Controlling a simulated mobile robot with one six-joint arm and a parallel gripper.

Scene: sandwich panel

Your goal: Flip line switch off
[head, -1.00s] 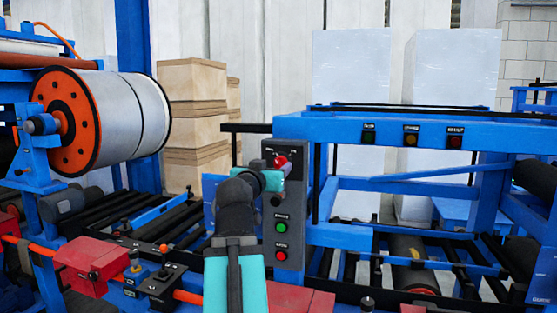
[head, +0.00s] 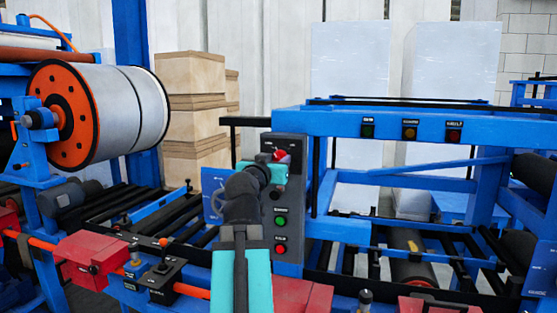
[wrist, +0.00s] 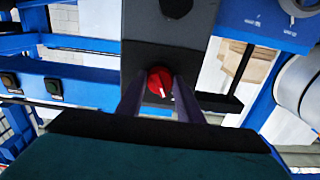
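The line switch is a red rotary knob (wrist: 160,82) with a white mark, on a dark grey control box. In the head view the red knob (head: 281,156) shows near the top of the control box (head: 291,205), just above and right of my gripper (head: 272,171). In the wrist view the two fingers of my gripper (wrist: 160,92) reach toward the box, one on each side of the knob. The fingertips are very close to the knob; I cannot tell whether they touch it. The knob's white mark points down and slightly right in that view.
Below the knob on the box are a green button (head: 281,221) and a red button (head: 281,249). A blue machine frame (head: 390,128) stands right of it, and a large roll (head: 125,110) at left. Red blocks (head: 90,258) and rollers lie low in front.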

